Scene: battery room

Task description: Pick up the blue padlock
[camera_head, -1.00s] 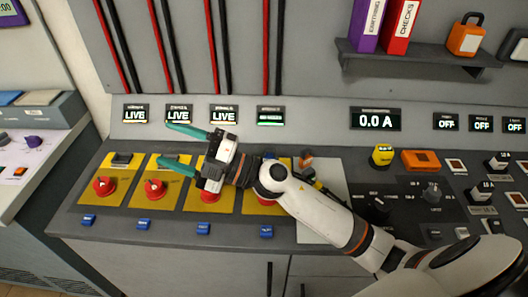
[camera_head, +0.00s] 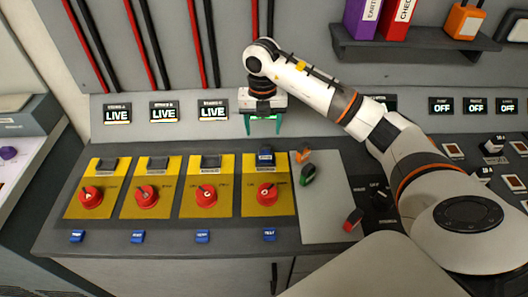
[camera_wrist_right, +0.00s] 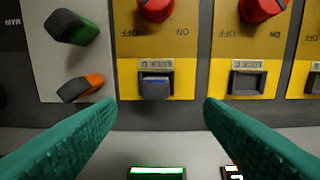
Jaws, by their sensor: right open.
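A dark blue block, which looks like the blue padlock (camera_head: 265,155), sits in the black holder at the top of the rightmost yellow panel (camera_head: 280,198). In the right wrist view the blue piece (camera_wrist_right: 156,80) shows inside its holder, ahead of and between my fingers. My right gripper (camera_head: 263,123) is open and empty, with its green fingers pointing down above and behind the blue block, apart from it. Both fingers also show in the right wrist view (camera_wrist_right: 162,112). The block's shackle cannot be made out. My left gripper is not in view.
A grey plate (camera_head: 325,228) right of the panels carries an orange piece (camera_head: 302,155), a green piece (camera_head: 308,174) and a red piece (camera_head: 352,220). Red rotary switches (camera_head: 267,194) stand up from the yellow panels. Displays (camera_head: 213,111) line the wall behind.

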